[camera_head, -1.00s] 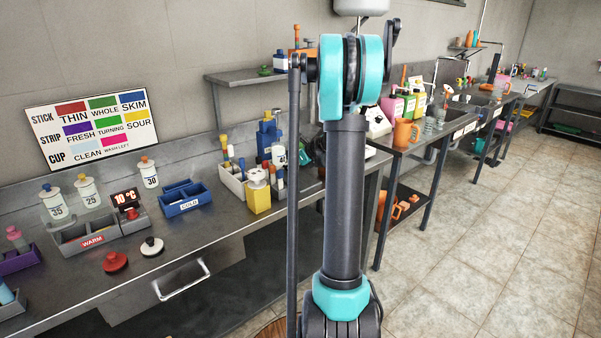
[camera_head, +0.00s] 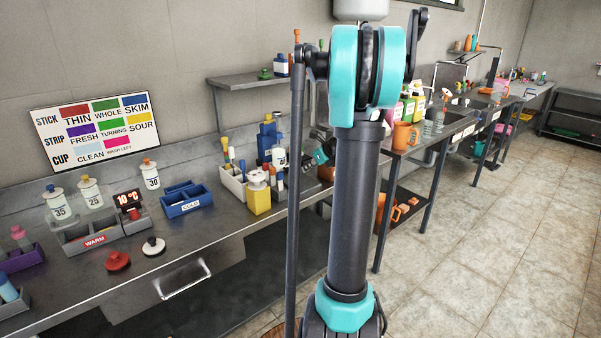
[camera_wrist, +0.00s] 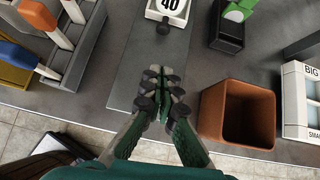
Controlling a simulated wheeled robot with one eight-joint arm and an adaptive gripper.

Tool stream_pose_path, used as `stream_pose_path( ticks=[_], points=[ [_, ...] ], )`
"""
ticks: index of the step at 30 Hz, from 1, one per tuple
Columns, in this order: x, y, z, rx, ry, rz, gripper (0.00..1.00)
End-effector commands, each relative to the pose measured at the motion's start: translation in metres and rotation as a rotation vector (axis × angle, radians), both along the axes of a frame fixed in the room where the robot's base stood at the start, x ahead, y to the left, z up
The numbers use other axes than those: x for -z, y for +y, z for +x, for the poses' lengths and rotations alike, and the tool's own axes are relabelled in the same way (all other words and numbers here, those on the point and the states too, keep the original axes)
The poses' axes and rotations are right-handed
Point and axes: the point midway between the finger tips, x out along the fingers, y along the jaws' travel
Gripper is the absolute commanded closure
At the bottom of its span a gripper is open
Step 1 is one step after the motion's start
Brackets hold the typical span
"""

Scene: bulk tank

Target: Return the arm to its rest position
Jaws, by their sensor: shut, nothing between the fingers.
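My arm stands upright in the middle of the head view and hides part of the counter behind it. My gripper (camera_wrist: 161,95) is shut and empty in the wrist view, with its fingertips together above the grey counter (camera_wrist: 135,62). In the head view a small part of the gripper (camera_head: 321,155) shows just left of my arm, close to the bottles on the counter. The fingers appear apart from the things around them.
In the wrist view a brown square bin (camera_wrist: 237,112) is right of the fingers, a white block marked 40 (camera_wrist: 168,10) lies ahead, and a grey rack (camera_wrist: 65,45) stands left. In the head view, a blue tray (camera_head: 187,207) is further left. The tiled floor at right is clear.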

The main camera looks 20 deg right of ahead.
Motion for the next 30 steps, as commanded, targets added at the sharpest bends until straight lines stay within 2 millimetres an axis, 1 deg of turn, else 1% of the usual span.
stream_pose_path(
  ticks=[1,3,6,13,16,17,19,20,22,24,26,27,29,30],
  points=[
    [-0.007,-0.003,-0.006,0.001,0.000,0.000,1.00],
    [-0.014,-0.006,-0.013,0.002,0.000,-0.001,1.00],
    [-0.021,-0.009,-0.020,0.002,0.001,-0.001,1.00],
    [-0.027,-0.011,-0.026,-0.002,0.000,-0.002,1.00],
    [-0.026,-0.004,-0.031,-0.036,-0.003,-0.033,1.00],
    [-0.024,0.001,-0.034,-0.060,-0.006,-0.054,1.00],
    [-0.019,0.018,-0.046,-0.151,-0.015,-0.137,1.00],
    [-0.016,0.028,-0.053,-0.202,-0.020,-0.183,1.00],
    [-0.007,0.051,-0.073,-0.352,-0.038,-0.313,1.00],
    [0.004,0.076,-0.098,-0.527,-0.060,-0.457,1.00],
    [0.013,0.095,-0.119,-0.681,-0.079,-0.577,1.00],
    [0.020,0.106,-0.135,-0.785,-0.093,-0.656,1.00],
    [0.030,0.121,-0.158,-0.946,-0.115,-0.772,1.00],
    [0.036,0.129,-0.173,-1.054,-0.129,-0.846,1.00]
  ],
)
